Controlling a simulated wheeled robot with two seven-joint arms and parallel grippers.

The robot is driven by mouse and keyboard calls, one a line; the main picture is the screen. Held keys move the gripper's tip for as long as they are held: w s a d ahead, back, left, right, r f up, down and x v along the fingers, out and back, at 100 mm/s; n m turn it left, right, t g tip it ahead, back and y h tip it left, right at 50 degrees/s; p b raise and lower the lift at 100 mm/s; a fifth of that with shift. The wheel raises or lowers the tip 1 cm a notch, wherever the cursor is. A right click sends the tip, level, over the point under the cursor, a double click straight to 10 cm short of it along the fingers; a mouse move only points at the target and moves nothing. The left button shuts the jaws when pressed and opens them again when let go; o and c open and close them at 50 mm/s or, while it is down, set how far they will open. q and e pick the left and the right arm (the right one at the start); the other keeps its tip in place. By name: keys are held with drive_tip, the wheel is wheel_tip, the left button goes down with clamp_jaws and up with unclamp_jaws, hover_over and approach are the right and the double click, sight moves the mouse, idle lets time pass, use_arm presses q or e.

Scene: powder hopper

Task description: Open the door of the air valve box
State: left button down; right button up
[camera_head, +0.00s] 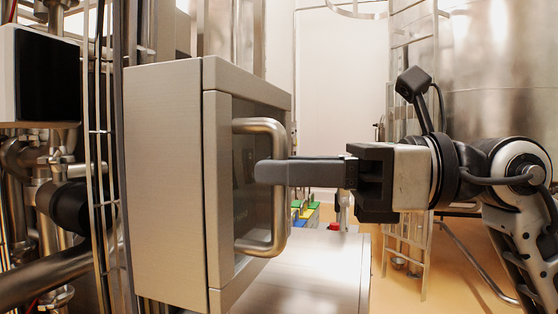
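The air valve box (165,185) is a brushed-metal cabinet left of the centre. Its door (216,180) faces right, has a dark window, and looks shut against the box. A thick metal bar handle (262,247) stands upright on the door. My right gripper (272,172) comes in from the right at the handle's mid-height. Its near finger crosses in front of the handle's upright bar, with the fingertip just past it on the door side. The other finger is hidden, so I cannot tell whether they grip the bar. My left gripper is not in view.
Below the door is a metal surface (310,280). Behind the handle are small green, yellow and blue items (306,212). Pipes and a wire rack (100,150) stand close at the left. A large steel tank (500,70) and ladder (392,255) stand behind my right arm. The orange floor (455,275) shows at the right.

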drive_tip(key=shift+a, duration=0.6)
clamp_jaws()
drive_tip(key=shift+d, duration=0.1)
